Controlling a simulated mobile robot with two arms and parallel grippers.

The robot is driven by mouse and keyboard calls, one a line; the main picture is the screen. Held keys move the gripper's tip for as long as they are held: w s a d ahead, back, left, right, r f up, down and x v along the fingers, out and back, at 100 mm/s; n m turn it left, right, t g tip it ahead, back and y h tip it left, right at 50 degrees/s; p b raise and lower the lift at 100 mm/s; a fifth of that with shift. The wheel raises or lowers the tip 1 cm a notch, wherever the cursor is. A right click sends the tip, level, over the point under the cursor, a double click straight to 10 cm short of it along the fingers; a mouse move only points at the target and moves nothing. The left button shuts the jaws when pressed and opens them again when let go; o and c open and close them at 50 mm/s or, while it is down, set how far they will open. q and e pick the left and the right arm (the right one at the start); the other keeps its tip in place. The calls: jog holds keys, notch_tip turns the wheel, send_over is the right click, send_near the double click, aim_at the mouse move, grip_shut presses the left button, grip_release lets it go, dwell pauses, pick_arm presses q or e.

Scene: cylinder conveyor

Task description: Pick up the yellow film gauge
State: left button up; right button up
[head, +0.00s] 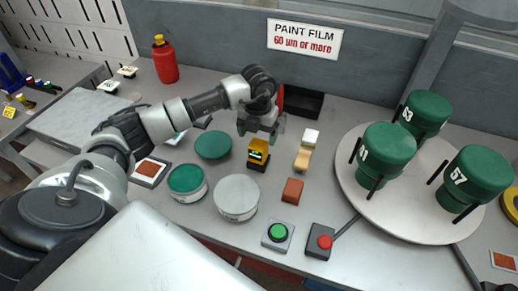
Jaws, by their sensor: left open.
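The yellow film gauge (258,146), a small yellow and black block with a lit display, stands upright on the grey table. My left gripper (260,130) reaches over from the left and is just behind and above the gauge. Its fingers are apart, with nothing seen held between them. I cannot tell whether a finger touches the gauge. My right gripper is not in view.
A green lid (213,145), a green-topped can (187,183) and a grey-topped can (237,196) stand left and front. A brush (302,158) and brown block (292,191) are right. Green cylinders (388,148) stand on a round turntable (408,217). Button boxes (277,235) are in front.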

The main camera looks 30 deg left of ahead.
aim_at(258, 144)
pick_arm(q)
jog(key=shift+f, duration=0.85)
notch_tip(258, 144, down, 4)
jog(key=shift+f+p, duration=0.15)
jog(key=shift+p, duration=0.95)
jog(key=shift+w+f, duration=0.1)
jog(key=shift+f, duration=0.45)
jog(key=c, duration=1.1)
jog(key=shift+o, duration=0.2)
jog(key=shift+r, duration=0.1)
jog(key=shift+r+b, duration=0.3)
jog(key=shift+r, duration=0.3)
notch_tip(258, 144, up, 3)
jog(key=shift+f+b, duration=0.1)
jog(key=shift+b, duration=0.5)
jog(key=d+r+b, duration=0.1)
jog(key=d+r, duration=0.2)
jog(key=d, duration=0.3)
jog(key=s+d+r+b, duration=0.1)
jog(key=d+r, duration=0.3)
jog(key=d, duration=0.1)
jog(key=shift+d+b, duration=0.35)
jog(key=shift+b, duration=0.05)
